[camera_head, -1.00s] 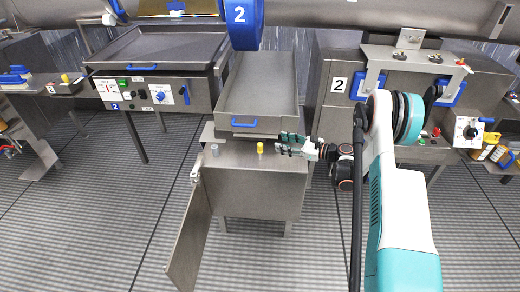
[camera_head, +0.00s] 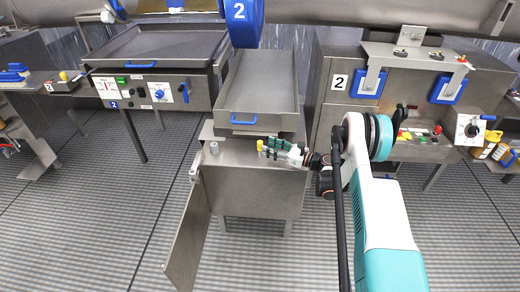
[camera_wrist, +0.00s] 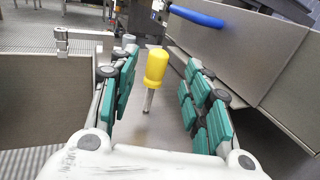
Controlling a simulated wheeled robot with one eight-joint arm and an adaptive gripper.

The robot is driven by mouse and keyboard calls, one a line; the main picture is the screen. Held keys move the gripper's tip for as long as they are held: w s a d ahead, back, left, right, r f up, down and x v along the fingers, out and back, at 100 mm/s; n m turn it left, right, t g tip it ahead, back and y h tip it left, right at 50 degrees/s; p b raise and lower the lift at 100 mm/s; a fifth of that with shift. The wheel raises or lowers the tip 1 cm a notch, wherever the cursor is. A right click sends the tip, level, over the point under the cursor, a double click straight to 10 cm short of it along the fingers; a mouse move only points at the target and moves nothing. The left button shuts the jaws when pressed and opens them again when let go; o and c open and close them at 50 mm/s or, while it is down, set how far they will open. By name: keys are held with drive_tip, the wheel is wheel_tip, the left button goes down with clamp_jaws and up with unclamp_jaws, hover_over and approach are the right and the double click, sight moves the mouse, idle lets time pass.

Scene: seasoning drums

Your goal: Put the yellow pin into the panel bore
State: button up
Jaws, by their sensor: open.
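The yellow pin (camera_head: 260,145) stands upright on the top of the steel cabinet below the tray. In the wrist view the pin (camera_wrist: 156,66) has a yellow handle and a thin metal shank, and it shows between the open fingers, near their tips. My gripper (camera_head: 269,147) comes in from the right at the pin's height. Its teal-padded fingers (camera_wrist: 158,72) are apart on both sides of the pin and do not visibly touch it. I cannot make out which hole is the panel bore.
A steel tray with a blue handle (camera_head: 244,121) sits just behind the pin. A grey metal post (camera_head: 214,148) stands left on the cabinet top (camera_head: 234,153). The cabinet door (camera_head: 189,238) hangs open at the front left. The floor in front is clear.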

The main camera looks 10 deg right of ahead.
sight(260, 143)
drive_tip(key=shift+b+x, duration=1.25)
drive_tip(key=shift+x, duration=1.5)
drive_tip(key=shift+s+r, duration=0.1)
drive_tip(key=shift+r, duration=0.05)
drive_tip(key=shift+c, duration=0.5)
clamp_jaws()
